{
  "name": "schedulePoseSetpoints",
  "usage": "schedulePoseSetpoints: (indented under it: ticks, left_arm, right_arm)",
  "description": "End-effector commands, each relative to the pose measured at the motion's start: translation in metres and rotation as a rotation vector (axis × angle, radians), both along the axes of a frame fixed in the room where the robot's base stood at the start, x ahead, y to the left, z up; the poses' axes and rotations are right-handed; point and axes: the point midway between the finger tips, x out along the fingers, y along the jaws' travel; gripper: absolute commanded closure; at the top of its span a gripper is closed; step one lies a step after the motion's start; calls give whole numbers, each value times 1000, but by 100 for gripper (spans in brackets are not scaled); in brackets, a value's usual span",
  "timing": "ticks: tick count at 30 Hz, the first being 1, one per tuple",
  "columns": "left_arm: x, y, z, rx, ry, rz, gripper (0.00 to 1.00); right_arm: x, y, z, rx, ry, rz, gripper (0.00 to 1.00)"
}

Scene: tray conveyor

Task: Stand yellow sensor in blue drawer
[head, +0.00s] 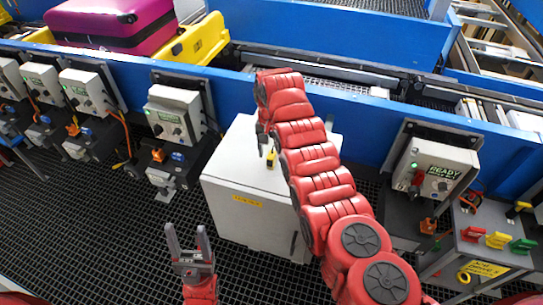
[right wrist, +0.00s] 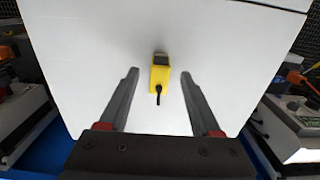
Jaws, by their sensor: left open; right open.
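A small yellow sensor (head: 271,161) with a dark end lies on top of a white cabinet (head: 222,190). In the right wrist view the yellow sensor (right wrist: 160,78) has a short black cable and sits between the tips of my open right gripper (right wrist: 159,74), with a gap on each side. In the head view my right gripper (head: 266,145) points down at the cabinet top, partly hidden by its own arm. My left gripper (head: 187,240) is open and empty, left of the cabinet. I cannot make out a blue drawer in either view.
Control boxes (head: 175,115) line the blue conveyor wall (head: 360,120). Another control box (head: 436,170) and a grey panel with coloured levers (head: 487,250) stand at the right. A yellow tray (head: 205,42) with a magenta suitcase (head: 110,22) is on the conveyor. Dark grating floor lies left of the cabinet.

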Motion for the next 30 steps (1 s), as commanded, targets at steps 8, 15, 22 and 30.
schedulePoseSetpoints:
  ticks: [8,15,22,30]
  left_arm:
    - [0,0,7,0,1,0,41]
    - [0,0,6,0,1,0,41]
    - [0,0,7,0,1,0,41]
    - [0,0,7,0,1,0,41]
  right_arm:
    - [2,-1,-26,0,0,1,35]
    - [3,-1,-31,0,-3,1,35]
    - [3,-1,-31,0,-3,0,53]
    - [3,-1,-31,0,-3,0,100]
